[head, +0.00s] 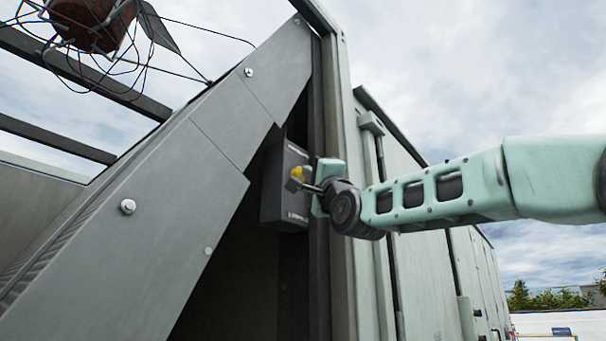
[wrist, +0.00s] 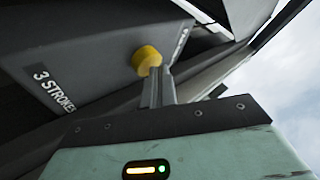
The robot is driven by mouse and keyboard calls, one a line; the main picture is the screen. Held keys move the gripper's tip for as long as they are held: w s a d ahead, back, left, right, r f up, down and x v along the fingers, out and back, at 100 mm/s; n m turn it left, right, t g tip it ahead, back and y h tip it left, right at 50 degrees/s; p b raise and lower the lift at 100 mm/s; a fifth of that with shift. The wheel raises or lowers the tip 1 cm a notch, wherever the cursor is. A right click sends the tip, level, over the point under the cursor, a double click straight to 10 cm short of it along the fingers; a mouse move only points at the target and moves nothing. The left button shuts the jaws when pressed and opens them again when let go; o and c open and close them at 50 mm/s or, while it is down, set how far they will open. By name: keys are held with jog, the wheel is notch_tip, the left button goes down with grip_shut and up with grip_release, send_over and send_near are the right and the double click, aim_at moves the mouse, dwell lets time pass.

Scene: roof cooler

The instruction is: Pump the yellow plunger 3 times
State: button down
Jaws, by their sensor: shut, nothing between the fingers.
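The yellow plunger (head: 297,173) sticks out from the dark grey box (head: 284,205) mounted inside the opening. In the wrist view the yellow plunger (wrist: 146,59) is a round knob, and the box face (wrist: 60,85) carries the words "3 STROKES". My gripper (head: 300,184) is shut and empty, with its fingertips right at the plunger. In the wrist view my gripper fingers (wrist: 158,75) are together and their tips overlap the knob's lower right edge. I cannot tell whether they press on it. The plunger's shaft is hidden.
A slanted grey panel (head: 170,175) with bolts lies left of the opening. Tangled wires (head: 95,45) hang around a reddish-brown object at the upper left. Open air lies in front of the panels.

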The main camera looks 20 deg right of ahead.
jog(key=shift+w+a, duration=0.1)
dwell(0.3)
jog(key=shift+w+a, duration=0.2)
jog(key=shift+w, duration=0.05)
jog(key=shift+s+d+f+b, duration=0.15)
jog(key=shift+s+f+b, duration=0.05)
jog(key=shift+b, duration=0.4)
jog(key=shift+s+d, duration=0.1)
jog(key=shift+s, duration=0.05)
jog(key=s+d+b, duration=0.2)
jog(key=s+b, duration=0.1)
jog(key=s+d+b, duration=0.1)
jog(key=shift+s+d+r, duration=0.15)
jog(key=shift+s+d, duration=0.1)
jog(key=shift+s, duration=0.15)
dwell(2.5)
